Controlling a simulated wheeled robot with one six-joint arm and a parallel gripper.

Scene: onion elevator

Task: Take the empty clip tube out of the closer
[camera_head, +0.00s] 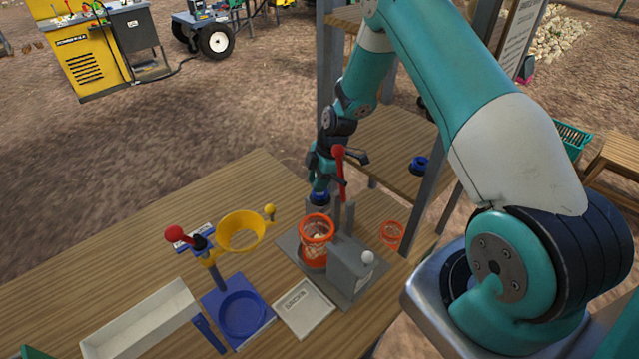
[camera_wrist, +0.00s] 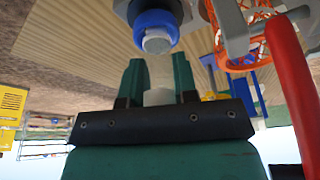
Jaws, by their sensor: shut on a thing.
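The closer (camera_head: 350,262) is a grey device on the wooden table, with a red-handled lever (camera_head: 339,165) standing up. The clip tube (camera_head: 320,198), with a blue collar, is at the closer's back, just under my gripper (camera_head: 321,182). In the wrist view the clip tube (camera_wrist: 155,28) shows its blue collar and pale end just beyond my fingertips. My gripper (camera_wrist: 157,75) has its teal fingers on either side of a pale part, shut on the tube. Whether the tube is still seated in the closer cannot be told.
An orange net bag (camera_head: 316,232) sits in the closer's front, and an orange ring (camera_head: 392,233) lies right. The red lever (camera_wrist: 290,95) is close beside my gripper. A yellow funnel (camera_head: 241,232) stands left. Another blue-ringed piece (camera_head: 419,163) is on the back shelf.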

